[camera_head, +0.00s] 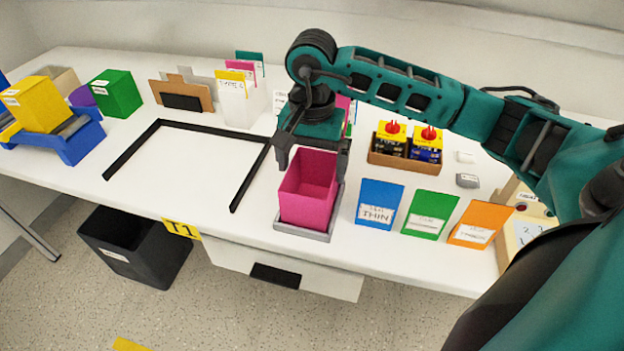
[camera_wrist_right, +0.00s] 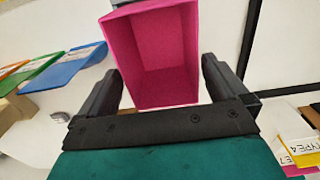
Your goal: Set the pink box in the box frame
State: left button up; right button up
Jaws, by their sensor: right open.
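The pink box (camera_head: 308,190) is an open-topped bin standing on a grey tray (camera_head: 302,233) near the table's front edge. My right gripper (camera_head: 313,162) is above it, its two fingers on either side of the box's rear upper part. In the right wrist view the pink box (camera_wrist_right: 157,60) lies between the open fingers (camera_wrist_right: 162,88), with a visible gap at least on the right side. The box frame (camera_head: 188,124) is a black three-sided outline on the table, left of the pink box, open toward the front. My left gripper is not in view.
Blue (camera_head: 378,204), green (camera_head: 430,214) and orange (camera_head: 481,224) cards stand right of the pink box. Behind them is a brown box (camera_head: 405,163) with red rotary switches. Card holders (camera_head: 185,92) stand behind the frame. The area inside the frame is clear.

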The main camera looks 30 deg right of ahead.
notch_tip(320, 180, up, 6)
jog(key=shift+f, duration=0.25)
dwell(0.5)
